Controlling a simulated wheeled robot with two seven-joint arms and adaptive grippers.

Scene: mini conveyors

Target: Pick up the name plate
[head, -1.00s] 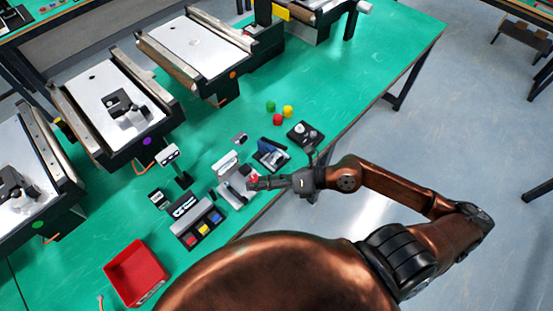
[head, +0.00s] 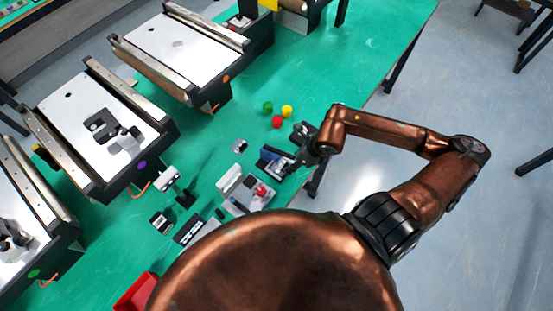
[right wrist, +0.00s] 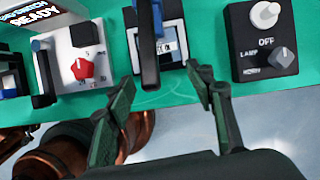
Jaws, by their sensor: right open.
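A black plate with white lettering (head: 190,230) stands on the green table in the head view. It may be the name plate, but I cannot tell for sure. My right gripper (right wrist: 160,78) is open and empty in the right wrist view, its fingertips pointing at a dark device with a blue lever (right wrist: 147,45). A pale lettered label (right wrist: 165,48) shows partly behind the lever. In the head view the right gripper (head: 300,163) is beside this device (head: 272,161), at the table's front edge. My left gripper is not in view.
A control box with a red knob (right wrist: 82,68) is left of the fingers, and a lamp switch box (right wrist: 260,45) is right. A red bin (head: 135,292) is front left.

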